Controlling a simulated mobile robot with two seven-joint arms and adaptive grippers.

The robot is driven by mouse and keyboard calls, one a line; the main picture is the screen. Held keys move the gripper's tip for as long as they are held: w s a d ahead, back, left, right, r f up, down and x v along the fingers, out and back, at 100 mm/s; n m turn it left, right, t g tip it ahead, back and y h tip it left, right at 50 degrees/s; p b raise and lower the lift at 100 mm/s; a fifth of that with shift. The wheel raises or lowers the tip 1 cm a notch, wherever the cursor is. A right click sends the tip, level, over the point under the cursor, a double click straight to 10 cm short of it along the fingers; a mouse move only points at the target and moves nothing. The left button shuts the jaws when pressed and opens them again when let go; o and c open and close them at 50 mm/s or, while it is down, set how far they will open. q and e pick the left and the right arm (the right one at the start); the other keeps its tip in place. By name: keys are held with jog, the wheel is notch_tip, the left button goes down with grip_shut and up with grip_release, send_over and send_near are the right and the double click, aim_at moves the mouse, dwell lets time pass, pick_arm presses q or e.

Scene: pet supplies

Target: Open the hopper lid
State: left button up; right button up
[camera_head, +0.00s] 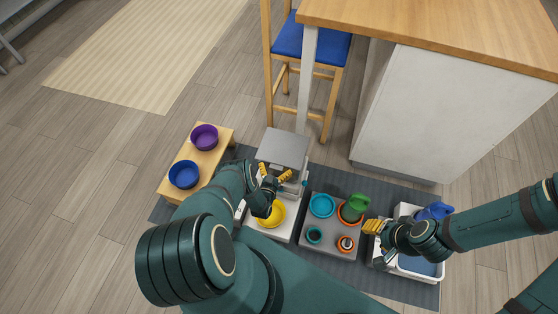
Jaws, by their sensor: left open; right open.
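The hopper is a grey box whose square grey lid (283,147) shows on top, in the middle of the head view. I cannot tell whether the lid is fully down or slightly raised. My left gripper (275,173) is open at the near edge of the hopper, with its yellow fingers apart just below the lid; contact is unclear. The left arm hides part of the hopper front. A yellow bowl (278,212) sits on the white base in front of it. My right gripper (374,227) is open, well to the right of the hopper, by the white tub.
A wooden bench (214,157) with purple and blue bowls stands left. A grey tray (327,244) with several cups and a green item (357,204) is right of the hopper. A white tub (423,271) lies further right. A stool and counter stand behind.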

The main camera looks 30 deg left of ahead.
pick_arm(q)
jog(key=shift+w, duration=0.15)
jog(key=shift+c, duration=0.9)
jog(key=shift+r, duration=0.1)
jog(key=c, duration=1.1)
jog(key=shift+a+r, duration=0.1)
jog(key=shift+c, duration=0.2)
jog(key=shift+r, duration=0.1)
